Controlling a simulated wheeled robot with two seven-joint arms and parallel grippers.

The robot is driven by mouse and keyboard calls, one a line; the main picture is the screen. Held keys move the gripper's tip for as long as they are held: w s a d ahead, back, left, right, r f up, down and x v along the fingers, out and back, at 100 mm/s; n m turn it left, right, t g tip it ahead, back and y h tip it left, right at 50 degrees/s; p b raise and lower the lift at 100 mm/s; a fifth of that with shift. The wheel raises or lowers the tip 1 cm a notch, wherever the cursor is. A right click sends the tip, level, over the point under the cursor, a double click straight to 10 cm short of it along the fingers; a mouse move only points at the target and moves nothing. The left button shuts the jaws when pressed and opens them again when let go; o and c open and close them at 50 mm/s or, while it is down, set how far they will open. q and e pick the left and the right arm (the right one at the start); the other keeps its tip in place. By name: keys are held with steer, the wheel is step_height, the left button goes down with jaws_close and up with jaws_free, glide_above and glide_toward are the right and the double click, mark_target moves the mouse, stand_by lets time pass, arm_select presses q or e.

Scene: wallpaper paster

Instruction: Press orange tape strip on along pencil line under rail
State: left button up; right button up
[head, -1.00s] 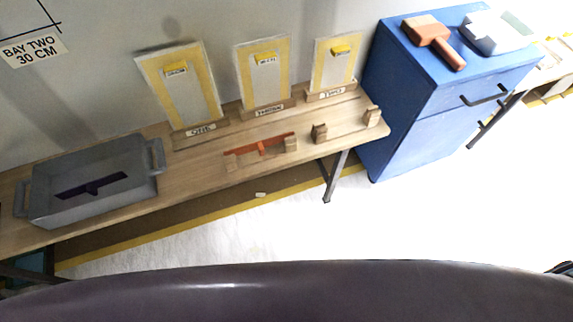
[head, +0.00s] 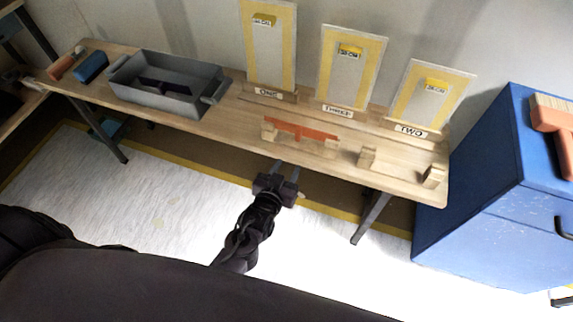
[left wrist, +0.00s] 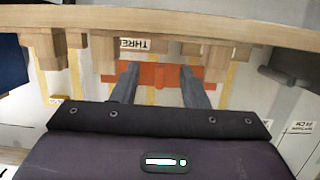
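The orange tape strip (head: 300,131) lies across two small wooden supports on the bench, with a short tab at its middle. It also shows in the left wrist view (left wrist: 152,74), beyond my fingers. My left gripper (head: 287,169) is open and empty in front of the bench's front edge, close to the strip. In the left wrist view its fingers (left wrist: 158,72) are spread, with the strip's middle showing between them; I see no grip on it. My right gripper is not in view. I cannot make out a pencil line or clearly identify the rail.
The wooden bench (head: 215,122) holds boards labelled ONE (head: 270,60), THREE (head: 350,75) and TWO (head: 428,100), and a grey tray (head: 125,72) with a dark strip inside. Two empty wooden supports (head: 366,156) stand right of the strip. A blue cabinet (head: 480,200) closes the right side.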

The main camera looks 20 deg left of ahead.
mark_target(297, 138)
arm_select(q)
steer(key=shift+t, duration=0.5)
steer(key=w+r, duration=0.1)
steer(key=w, duration=0.5)
steer(key=w+r+b, duration=0.1)
steer(key=w, duration=0.2)
steer(key=shift+r, duration=0.3)
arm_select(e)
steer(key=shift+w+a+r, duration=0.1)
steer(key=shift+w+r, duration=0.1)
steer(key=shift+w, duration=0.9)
arm_select(q)
jaws_close()
steer(key=shift+r, duration=0.1)
steer(key=shift+r, duration=0.1)
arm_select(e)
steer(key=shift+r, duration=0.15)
